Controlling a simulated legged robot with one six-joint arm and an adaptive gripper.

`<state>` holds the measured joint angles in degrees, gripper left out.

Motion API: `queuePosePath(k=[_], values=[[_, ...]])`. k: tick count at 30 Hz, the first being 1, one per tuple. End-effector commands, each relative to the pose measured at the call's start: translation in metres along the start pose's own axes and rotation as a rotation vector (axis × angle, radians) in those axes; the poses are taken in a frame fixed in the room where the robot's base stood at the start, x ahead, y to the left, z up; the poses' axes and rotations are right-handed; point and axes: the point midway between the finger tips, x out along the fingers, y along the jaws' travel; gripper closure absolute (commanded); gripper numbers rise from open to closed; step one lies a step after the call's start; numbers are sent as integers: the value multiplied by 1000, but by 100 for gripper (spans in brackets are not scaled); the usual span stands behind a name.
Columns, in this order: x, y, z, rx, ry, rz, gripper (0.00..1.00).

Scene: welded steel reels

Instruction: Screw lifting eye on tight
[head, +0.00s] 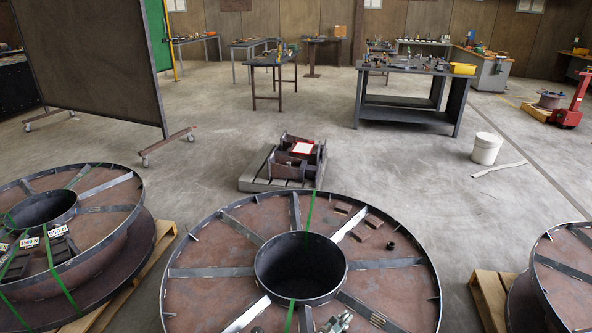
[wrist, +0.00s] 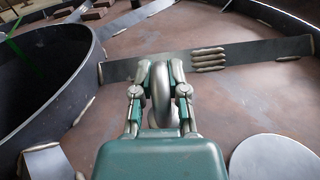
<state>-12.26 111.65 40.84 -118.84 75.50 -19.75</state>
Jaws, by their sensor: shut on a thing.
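The lifting eye (wrist: 161,98) is a grey metal ring seen edge-on in the wrist view. My gripper (wrist: 160,72) is shut on it, with one green-and-steel finger on each side. The eye's lower end and any thread are hidden, so I cannot tell how it is seated. The central reel (head: 210,285) has a brown steel face, flat radial spokes and a round hub opening. In the head view, part of my gripper (head: 337,323) shows at the bottom edge, over this reel's face.
A welded spoke (wrist: 245,55) stands just beyond my fingers. The hub wall (wrist: 75,88) rises at left, and a pale disc (wrist: 275,160) lies at lower right. More reels stand at left (head: 112,220) and right (head: 565,250). A pallet of parts (head: 260,180) sits behind.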

Motion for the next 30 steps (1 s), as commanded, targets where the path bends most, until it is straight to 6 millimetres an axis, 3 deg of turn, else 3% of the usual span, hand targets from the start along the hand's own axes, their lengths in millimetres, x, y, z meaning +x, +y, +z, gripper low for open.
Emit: queuePosePath(k=[1,2,3,4,5,16,30], values=[[0,0,0,2,-6,-28,100],[1,-1,0,0,-6,-31,72],[1,-1,0,-1,-5,-28,54],[1,-1,0,-1,-5,-27,41],[1,-1,0,-1,-5,-27,37],[-1,0,0,-2,-4,-24,37],[-40,2,0,-3,-4,-22,37]])
